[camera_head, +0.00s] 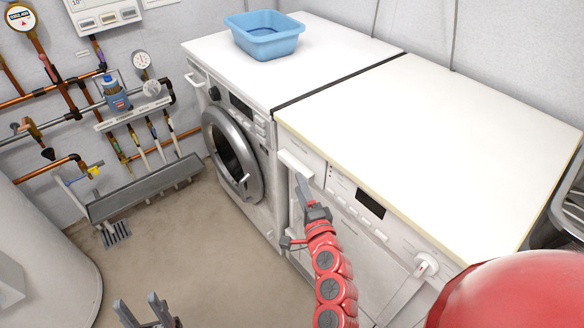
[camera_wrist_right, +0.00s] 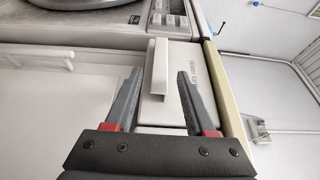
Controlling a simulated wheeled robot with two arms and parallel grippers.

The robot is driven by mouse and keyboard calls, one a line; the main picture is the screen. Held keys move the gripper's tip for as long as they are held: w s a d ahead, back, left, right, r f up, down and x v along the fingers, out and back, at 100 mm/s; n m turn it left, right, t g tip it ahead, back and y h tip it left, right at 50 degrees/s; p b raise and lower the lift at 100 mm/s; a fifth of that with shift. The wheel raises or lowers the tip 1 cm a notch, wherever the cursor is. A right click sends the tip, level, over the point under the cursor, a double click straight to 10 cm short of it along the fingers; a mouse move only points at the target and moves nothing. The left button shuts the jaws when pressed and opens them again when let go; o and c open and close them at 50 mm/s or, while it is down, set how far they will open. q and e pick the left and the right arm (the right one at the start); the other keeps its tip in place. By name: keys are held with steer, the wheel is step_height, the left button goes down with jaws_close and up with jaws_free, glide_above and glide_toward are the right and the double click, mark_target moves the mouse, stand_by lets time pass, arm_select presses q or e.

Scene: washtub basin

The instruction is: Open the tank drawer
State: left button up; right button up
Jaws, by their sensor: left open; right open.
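The tank drawer (camera_head: 302,154) is a white panel at the upper left of the right-hand machine's front. It looks shut in the head view. In the right wrist view its front (camera_wrist_right: 177,85) bears a printed label, partly hidden by a finger. Its pale raised handle (camera_wrist_right: 155,66) lies between the finger directions. My right gripper (camera_head: 304,190) is open just in front of the drawer; it also shows in the right wrist view (camera_wrist_right: 158,78). Whether its fingers touch the handle I cannot tell. My left gripper (camera_head: 145,303) is open and empty, low over the floor.
The right-hand machine has a pale worktop (camera_head: 440,130). A front-loading washer (camera_head: 232,150) with a round door stands to its left, bearing a blue basin (camera_head: 264,42). Pipes and gauges (camera_head: 142,60) line the left wall. The floor (camera_head: 200,245) before the machines is clear.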

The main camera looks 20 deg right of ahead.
mark_target(291, 169)
steer(key=w, duration=0.8)
steer(key=shift+d, duration=0.15)
steer(key=shift+c, duration=0.3)
steer(key=shift+f, duration=0.1)
jaws_close()
steer(key=shift+f, duration=0.2)
stand_by(0.6)
